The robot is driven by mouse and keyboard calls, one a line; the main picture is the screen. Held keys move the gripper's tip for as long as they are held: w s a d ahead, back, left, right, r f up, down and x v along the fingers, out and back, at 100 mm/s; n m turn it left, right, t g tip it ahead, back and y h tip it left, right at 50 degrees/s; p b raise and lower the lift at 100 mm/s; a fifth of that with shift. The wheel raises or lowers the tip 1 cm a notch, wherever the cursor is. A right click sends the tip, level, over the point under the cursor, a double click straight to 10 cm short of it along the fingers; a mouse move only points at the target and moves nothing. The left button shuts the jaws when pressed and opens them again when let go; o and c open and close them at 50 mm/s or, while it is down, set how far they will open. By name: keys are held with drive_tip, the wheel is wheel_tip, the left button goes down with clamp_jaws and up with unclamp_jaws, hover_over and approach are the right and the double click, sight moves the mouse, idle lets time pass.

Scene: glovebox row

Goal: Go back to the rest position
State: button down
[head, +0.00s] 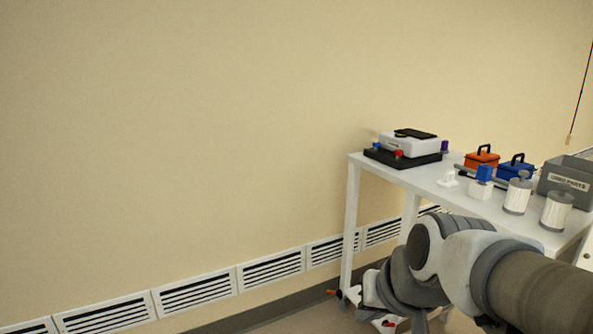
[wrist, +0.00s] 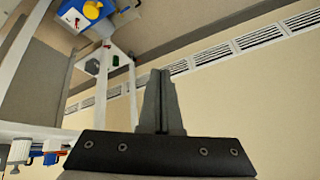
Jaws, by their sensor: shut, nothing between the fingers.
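My gripper (wrist: 158,76) shows in the wrist view with its two fingers pressed together and nothing between them. It is in free space, with the beige wall and the vent row behind it. In the head view my arm reaches in from the lower right, in front of the white table (head: 352,215). The gripper's fingertips cannot be made out there.
The table carries a black-and-white device (head: 410,145), an orange case (head: 482,160), a blue case (head: 515,170), white-and-grey canisters (head: 517,196) and a grey labelled bin (head: 566,182). Wall vents (head: 272,268) run low along the wall. The left side is clear.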

drive_tip(key=s+d+r+n+h, duration=0.15)
drive_tip(key=s+d, duration=0.25)
drive_tip(key=s, duration=0.5)
wheel_tip(320, 180, up, 22)
drive_tip(key=p, duration=2.3)
drive_tip(key=shift+w+a, duration=0.25)
drive_tip(key=shift+w, duration=0.1)
drive_tip(key=shift+f+m, duration=0.1)
drive_tip(key=shift+m, duration=0.15)
